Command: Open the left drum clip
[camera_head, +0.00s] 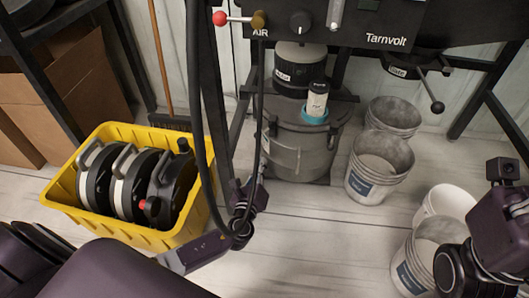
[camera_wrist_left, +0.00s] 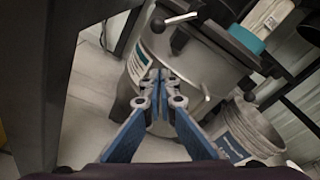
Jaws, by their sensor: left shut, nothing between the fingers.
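The grey drum (camera_head: 310,150) stands on the floor under the machine, with a dark lid. In the left wrist view the drum (camera_wrist_left: 186,65) fills the upper middle, with a teal-and-white label (camera_wrist_left: 138,62) on its side. A thin pale metal lever (camera_wrist_left: 205,88) shows on the drum wall, right of my fingertips; I cannot tell surely whether it is the left clip. My left gripper (camera_head: 260,172) is at the drum's left side, its blue fingers (camera_wrist_left: 160,76) shut and empty. Contact with the drum is unclear. My right gripper is out of view; only part of that arm shows at right.
White buckets (camera_head: 372,182) stand right of the drum, with more (camera_head: 405,272) near my right arm. A teal-and-white bottle (camera_head: 317,100) sits on the lid. Black cables hang before the drum.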

